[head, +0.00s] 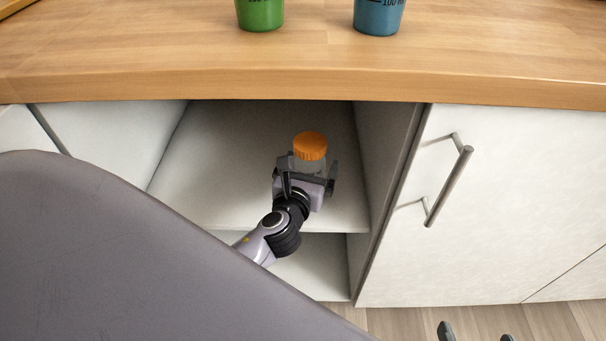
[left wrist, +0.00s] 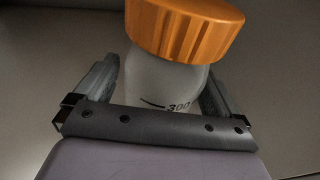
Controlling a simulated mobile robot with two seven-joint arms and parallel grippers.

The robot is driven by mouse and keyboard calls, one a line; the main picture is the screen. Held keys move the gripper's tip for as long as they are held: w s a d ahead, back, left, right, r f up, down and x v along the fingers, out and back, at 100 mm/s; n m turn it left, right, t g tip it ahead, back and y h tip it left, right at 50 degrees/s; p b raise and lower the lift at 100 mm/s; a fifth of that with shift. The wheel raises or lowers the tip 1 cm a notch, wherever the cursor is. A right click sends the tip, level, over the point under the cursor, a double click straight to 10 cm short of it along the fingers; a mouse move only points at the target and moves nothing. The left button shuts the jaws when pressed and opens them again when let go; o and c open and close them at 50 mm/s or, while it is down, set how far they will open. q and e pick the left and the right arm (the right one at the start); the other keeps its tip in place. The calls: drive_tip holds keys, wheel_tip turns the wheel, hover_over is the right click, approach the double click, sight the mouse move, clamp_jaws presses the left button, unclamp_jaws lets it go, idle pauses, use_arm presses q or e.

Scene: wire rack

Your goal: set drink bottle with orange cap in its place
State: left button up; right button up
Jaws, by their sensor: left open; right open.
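The drink bottle with orange cap (head: 310,146) stands upright on the upper shelf inside the open cabinet. My left gripper (head: 309,172) is open, with one finger on each side of the bottle's body. In the left wrist view the orange cap (left wrist: 186,28) and the translucent body with a "300" mark (left wrist: 165,88) show between the open fingers. The bottle's base is hidden by the gripper. Two dark fingertips of my right gripper (head: 476,335) show at the bottom edge of the head view, apart and empty, over the floor.
The cabinet shelf (head: 215,180) is bare around the bottle, with side walls left and right and a lower compartment below. The wooden countertop (head: 300,75) overhangs it. A green cup (head: 260,14) and a blue cup (head: 379,17) stand on top. A handled white door (head: 520,200) is at right.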

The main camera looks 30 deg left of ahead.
use_arm(q)
drive_tip(key=p+v, duration=0.1)
drive_tip(key=v, duration=1)
drive_tip(key=shift+s+d+p, duration=0.2)
drive_tip(key=shift+s+p, duration=0.1)
drive_tip(key=shift+p, duration=0.05)
use_arm(e)
drive_tip(key=shift+s+d+h, duration=0.35)
drive_tip(key=shift+d+h, duration=0.05)
drive_tip(key=shift+d, duration=0.3)
drive_tip(key=shift+r, duration=0.1)
